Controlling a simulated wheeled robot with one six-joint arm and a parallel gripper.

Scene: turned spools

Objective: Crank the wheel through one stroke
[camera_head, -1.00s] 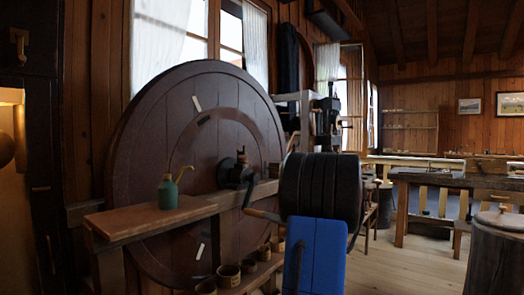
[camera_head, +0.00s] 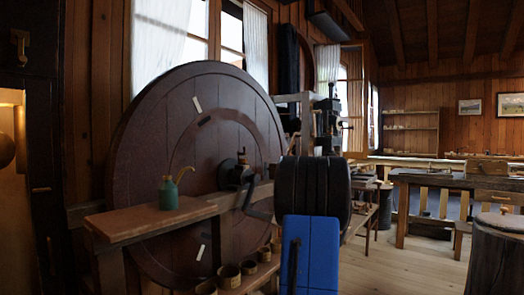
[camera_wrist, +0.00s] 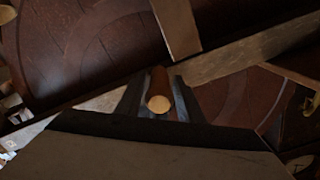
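The wheel (camera_head: 165,150) is a big dark wooden disc with pale marks, standing upright at the left in the head view. Its black hub (camera_head: 240,172) carries a curved crank arm that drops downward. My gripper (camera_wrist: 159,92) is in the wrist view, with one dark finger on each side of the crank's wooden handle (camera_wrist: 158,104). The handle's pale round end faces the camera. The fingers look slightly apart from the handle, and contact is not clear. In the head view, my own dark arm hides the gripper and the handle.
A plank shelf (camera_head: 140,220) with a green oil can (camera_head: 168,194) stands in front of the wheel. Several small pots (camera_head: 229,274) line a lower board. A workbench (camera_head: 450,180) and a round drum (camera_head: 497,250) stand at the right, with open floor between.

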